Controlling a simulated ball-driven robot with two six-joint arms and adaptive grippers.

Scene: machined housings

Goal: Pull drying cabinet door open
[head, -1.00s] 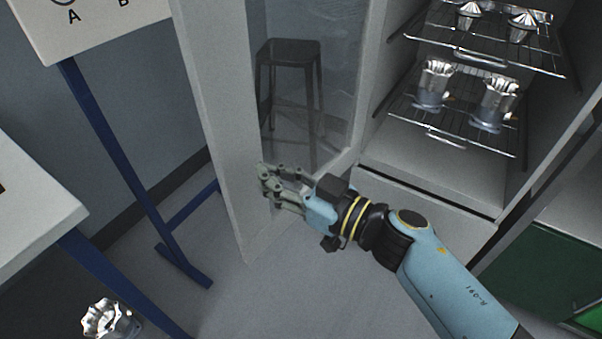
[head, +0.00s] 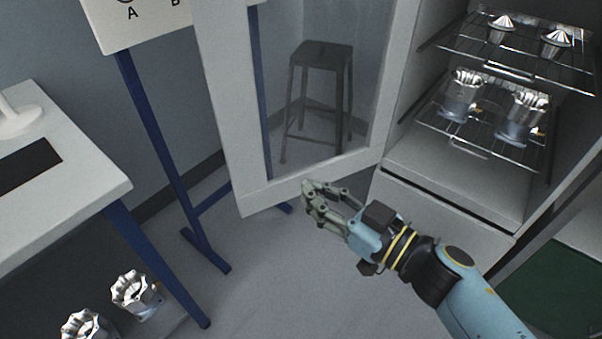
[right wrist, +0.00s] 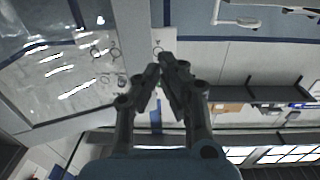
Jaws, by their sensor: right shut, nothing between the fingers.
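The drying cabinet door (head: 232,120) has a pale frame around a clear pane and stands wide open, swung out to the left of the cabinet (head: 450,205). My right gripper (head: 318,190) is shut and empty, by the lower rail of the door in the head view; whether it touches the rail I cannot tell. In the right wrist view my right gripper (right wrist: 163,68) has its fingertips together, with the door's glass (right wrist: 60,75) to the left. My left gripper is not in view.
Inside the cabinet, wire racks (head: 470,145) hold shiny metal housings (head: 462,95). A stool (head: 320,60) shows through the glass. A white table (head: 80,210) with blue legs stands at left, with metal housings (head: 135,292) below it. A lettered board (head: 110,35) stands behind.

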